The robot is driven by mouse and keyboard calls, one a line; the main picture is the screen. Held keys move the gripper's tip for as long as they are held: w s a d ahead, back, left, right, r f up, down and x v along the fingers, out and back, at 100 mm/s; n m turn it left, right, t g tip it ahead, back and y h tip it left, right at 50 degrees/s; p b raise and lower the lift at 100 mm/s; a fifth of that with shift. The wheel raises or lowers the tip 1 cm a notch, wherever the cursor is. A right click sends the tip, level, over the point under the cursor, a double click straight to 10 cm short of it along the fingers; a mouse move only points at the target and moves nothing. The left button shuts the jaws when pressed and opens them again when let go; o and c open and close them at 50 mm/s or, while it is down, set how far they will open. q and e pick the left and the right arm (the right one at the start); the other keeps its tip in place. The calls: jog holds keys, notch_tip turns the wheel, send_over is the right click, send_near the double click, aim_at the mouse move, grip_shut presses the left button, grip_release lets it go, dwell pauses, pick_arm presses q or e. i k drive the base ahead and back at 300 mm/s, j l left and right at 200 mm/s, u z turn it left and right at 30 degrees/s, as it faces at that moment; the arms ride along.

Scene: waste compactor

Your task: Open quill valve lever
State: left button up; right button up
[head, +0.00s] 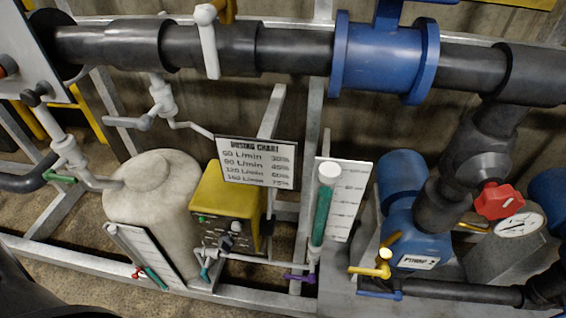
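I cannot tell which lever is the quill valve lever, as no label names it. A light grey lever (131,123) sits on a small valve above the beige tank, pointing left and roughly level. A white lever (208,46) hangs downward across the big dark pipe at the top. Smaller handles are green (60,177), purple (299,278), yellow (371,270) and teal (206,272). No gripper shows in the head view.
The beige tank (150,195) and yellow dosing box (222,205) stand inside a grey metal frame (75,262). The blue pump (405,225), red knob (499,201) and dial (519,223) crowd the right.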

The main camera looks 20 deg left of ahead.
aim_at(143, 123)
jog(key=u, duration=1.7)
